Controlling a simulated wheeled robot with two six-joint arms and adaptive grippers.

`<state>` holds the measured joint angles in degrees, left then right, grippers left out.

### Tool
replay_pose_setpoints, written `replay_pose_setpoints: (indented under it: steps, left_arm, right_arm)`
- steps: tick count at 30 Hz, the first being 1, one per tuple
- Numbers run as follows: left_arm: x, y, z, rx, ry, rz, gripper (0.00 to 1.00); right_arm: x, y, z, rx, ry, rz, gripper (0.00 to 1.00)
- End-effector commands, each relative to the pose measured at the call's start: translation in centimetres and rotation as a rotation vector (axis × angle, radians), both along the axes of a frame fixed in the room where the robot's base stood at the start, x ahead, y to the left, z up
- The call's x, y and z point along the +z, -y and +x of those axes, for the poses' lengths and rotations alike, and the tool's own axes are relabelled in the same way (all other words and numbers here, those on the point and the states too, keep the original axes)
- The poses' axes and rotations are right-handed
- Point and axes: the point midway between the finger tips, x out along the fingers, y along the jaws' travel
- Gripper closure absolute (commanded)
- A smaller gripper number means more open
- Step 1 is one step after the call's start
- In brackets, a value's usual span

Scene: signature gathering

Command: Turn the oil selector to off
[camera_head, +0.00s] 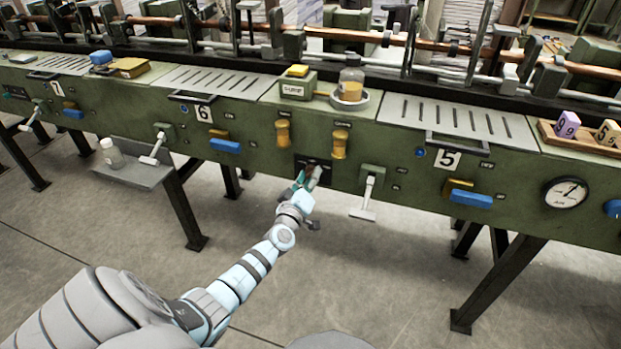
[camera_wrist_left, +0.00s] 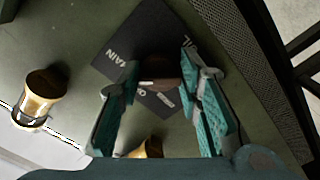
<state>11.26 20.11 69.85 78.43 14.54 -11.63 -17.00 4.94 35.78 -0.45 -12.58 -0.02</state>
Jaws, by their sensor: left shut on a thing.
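The oil selector's black plate (camera_head: 314,160) is on the front of the green machine, below two brass fittings. In the left wrist view the plate (camera_wrist_left: 145,35) shows tilted white lettering; "MAIN" is readable, the rest is partly hidden. A dark reddish-brown knob (camera_wrist_left: 160,72) with a pale mark stands on the plate, partly covered by my fingers. My left gripper (camera_head: 309,180) reaches the plate from the front; in its wrist view its two teal-padded fingers (camera_wrist_left: 158,85) are on either side of the knob, shut on it. My right gripper is not in view.
Brass fittings (camera_head: 283,133) and (camera_head: 340,144) stick out above the selector. A white-handled lever (camera_head: 368,195) hangs just right of my gripper. Blue handles (camera_head: 225,146) and (camera_head: 471,199) protrude from the panel. The floor in front is clear.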

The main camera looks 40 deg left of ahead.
Motion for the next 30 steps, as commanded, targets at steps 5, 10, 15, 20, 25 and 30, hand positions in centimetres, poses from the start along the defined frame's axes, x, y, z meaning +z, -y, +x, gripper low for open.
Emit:
replay_pose_setpoints:
  steps: [5,10,15,20,25,30]
  left_arm:
    - [0.01,0.05,-0.01,0.0,0.039,-0.115,0.96]
    - [0.04,0.07,-0.01,0.0,0.088,-0.256,0.96]
    - [0.07,0.09,-0.01,0.001,0.138,-0.401,0.96]
    - [0.1,0.1,-0.01,0.001,0.18,-0.522,0.96]
    - [0.14,0.12,0.0,0.0,0.215,-0.622,0.96]
    - [0.16,0.12,0.0,0.0,0.238,-0.686,0.96]
  right_arm:
    - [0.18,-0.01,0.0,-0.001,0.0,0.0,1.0]
    - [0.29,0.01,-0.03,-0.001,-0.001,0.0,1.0]
    - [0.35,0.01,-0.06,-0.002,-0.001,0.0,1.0]
    - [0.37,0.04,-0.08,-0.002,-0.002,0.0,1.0]
    - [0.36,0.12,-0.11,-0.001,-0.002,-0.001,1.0]
    - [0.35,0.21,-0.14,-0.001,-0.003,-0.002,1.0]
